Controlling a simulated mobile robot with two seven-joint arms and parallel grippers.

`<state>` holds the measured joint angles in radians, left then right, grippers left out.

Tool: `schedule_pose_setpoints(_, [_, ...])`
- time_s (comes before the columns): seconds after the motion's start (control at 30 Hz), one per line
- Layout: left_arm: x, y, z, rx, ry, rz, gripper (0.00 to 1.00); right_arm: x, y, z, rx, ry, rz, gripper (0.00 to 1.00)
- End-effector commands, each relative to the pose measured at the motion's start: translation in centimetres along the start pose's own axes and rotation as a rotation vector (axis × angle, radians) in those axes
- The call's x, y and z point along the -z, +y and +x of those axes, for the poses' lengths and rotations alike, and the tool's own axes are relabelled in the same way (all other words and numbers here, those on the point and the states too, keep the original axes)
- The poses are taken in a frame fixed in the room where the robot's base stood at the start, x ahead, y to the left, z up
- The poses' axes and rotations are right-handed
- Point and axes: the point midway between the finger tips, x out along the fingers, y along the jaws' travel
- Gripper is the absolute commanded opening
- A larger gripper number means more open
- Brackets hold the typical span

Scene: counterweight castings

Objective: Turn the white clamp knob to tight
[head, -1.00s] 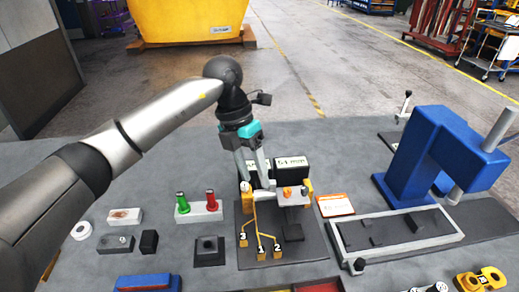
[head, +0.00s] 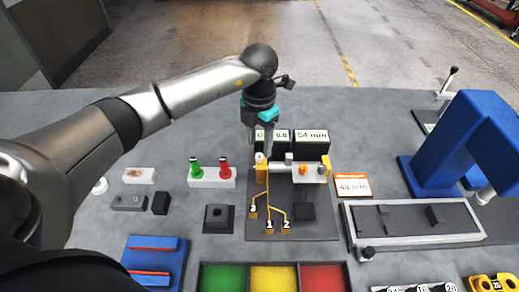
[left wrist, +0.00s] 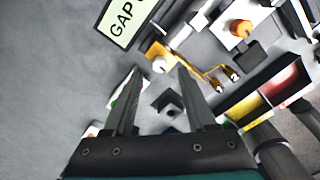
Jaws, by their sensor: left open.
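The white clamp knob (head: 260,158) sits on a yellow block at the left end of a small gauge fixture (head: 290,172). In the left wrist view the knob (left wrist: 158,64) appears between my fingertips, with a finger on either side. My left gripper (head: 260,150) points down at the knob and is open. I cannot tell whether the fingers touch the knob. An orange knob (head: 303,170) is on the fixture's right part. My right gripper is not in view.
Two black readouts (head: 310,138) stand just behind the fixture. Yellow lines run forward to numbered blocks. A blue press (head: 460,135) stands farther right.

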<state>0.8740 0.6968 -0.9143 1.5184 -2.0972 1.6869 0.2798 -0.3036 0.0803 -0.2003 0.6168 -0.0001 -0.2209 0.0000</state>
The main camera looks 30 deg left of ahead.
Motion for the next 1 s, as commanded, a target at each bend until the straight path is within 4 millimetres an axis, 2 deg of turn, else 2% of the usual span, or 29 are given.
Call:
schedule_pose_setpoints(0.1, [0.1,-0.1,2.0,0.001,0.004,-0.001,0.56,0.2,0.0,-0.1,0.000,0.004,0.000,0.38])
schedule_pose_setpoints(0.23, [0.0,0.0,3.2,0.001,0.002,0.000,0.56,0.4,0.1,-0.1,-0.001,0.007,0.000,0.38])
schedule_pose_setpoints(0.6, [0.0,0.0,3.8,0.000,0.000,0.001,0.56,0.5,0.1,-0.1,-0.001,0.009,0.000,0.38])
schedule_pose_setpoints(1.0, [0.0,0.0,3.8,0.000,0.000,0.000,0.13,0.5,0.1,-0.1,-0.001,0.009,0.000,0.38])
